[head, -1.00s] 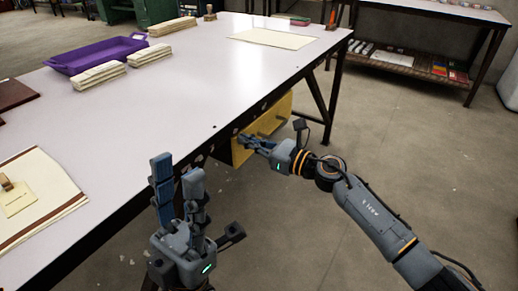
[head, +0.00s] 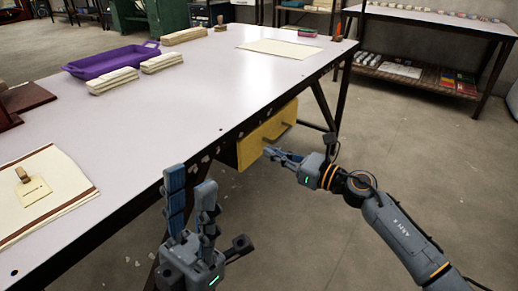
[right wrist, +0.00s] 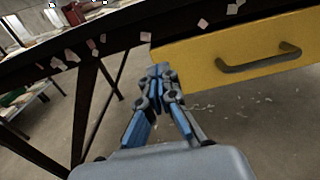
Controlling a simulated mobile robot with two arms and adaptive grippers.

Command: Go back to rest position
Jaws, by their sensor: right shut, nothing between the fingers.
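My left gripper (head: 190,192) is in the lower left of the head view, in front of the table's near edge. Its two blue-padded fingers point up and stand apart, with nothing between them. My right gripper (head: 268,154) is shut and empty, just right of the yellow drawer (head: 250,147) under the table. In the right wrist view its fingertips (right wrist: 158,72) meet below the left end of the yellow drawer front (right wrist: 200,68). The dark drawer handle (right wrist: 262,58) is to their right and apart from them.
The white table (head: 200,110) fills the left and middle. On it are a purple tray (head: 110,57), folded cloth stacks (head: 162,62) and a flat cloth (head: 45,190) with a wooden stamp-like piece. A shelf unit (head: 420,80) stands at the back right. The floor (head: 440,170) around my right arm is clear.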

